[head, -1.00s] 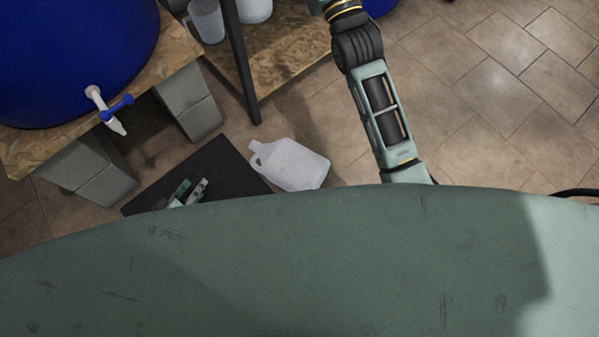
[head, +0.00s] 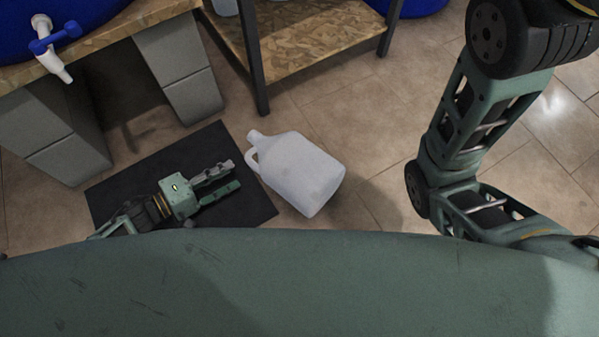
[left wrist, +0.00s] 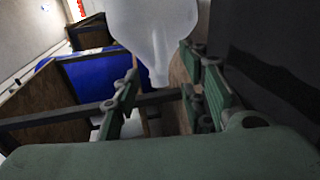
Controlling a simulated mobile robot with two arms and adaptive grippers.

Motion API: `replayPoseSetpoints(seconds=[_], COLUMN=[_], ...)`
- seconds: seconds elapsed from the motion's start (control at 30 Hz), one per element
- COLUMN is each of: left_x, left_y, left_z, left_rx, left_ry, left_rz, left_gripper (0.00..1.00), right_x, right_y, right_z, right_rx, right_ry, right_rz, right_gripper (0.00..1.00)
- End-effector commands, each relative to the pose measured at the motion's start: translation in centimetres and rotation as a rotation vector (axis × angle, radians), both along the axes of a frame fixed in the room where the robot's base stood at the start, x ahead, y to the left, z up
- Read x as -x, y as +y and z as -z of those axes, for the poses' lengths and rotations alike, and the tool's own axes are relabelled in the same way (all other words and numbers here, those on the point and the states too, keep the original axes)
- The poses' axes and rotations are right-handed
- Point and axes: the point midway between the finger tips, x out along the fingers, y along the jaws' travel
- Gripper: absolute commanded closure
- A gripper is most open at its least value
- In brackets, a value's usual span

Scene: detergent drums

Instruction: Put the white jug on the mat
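The white jug (head: 303,175) is on the right of the black mat (head: 140,172) in the head view, over the tiled floor. Its neck and handle point up-left, close to the mat's right edge. My left gripper (head: 233,176) is over the mat, with its two fingers apart and pointing right towards the jug, a small gap away. In the left wrist view the jug (left wrist: 155,25) shows at the top, neck downward, beyond the open fingers (left wrist: 160,98). Nothing is between the fingers. My right gripper is out of view.
A blue drum (head: 95,10) with a white and blue tap (head: 52,48) stands on a chipboard top over grey blocks (head: 180,70). A chipboard shelf with dark legs (head: 262,95) is behind the jug. Tiled floor (head: 375,130) to the jug's right is open.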

Motion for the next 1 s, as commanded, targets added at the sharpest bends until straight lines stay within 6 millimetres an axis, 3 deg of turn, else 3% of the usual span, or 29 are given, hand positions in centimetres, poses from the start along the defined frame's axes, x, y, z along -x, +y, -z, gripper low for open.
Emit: replayPoseSetpoints(seconds=[0.4, 0.8, 1.0], left_x=[-2.7, -3.4, -3.4], left_y=[-3.8, -4.8, -4.8], left_z=[1.6, 1.4, 1.4], left_rx=[0.000, -0.001, -0.001], left_ry=[-0.005, -0.001, -0.001], left_rz=[0.000, -0.002, -0.002], left_gripper=[0.61, 0.61, 0.78], right_x=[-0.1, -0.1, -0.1], right_y=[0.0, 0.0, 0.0], right_z=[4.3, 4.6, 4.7], right_rx=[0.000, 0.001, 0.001], right_ry=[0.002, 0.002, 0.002], right_rz=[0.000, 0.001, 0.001], right_gripper=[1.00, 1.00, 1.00])
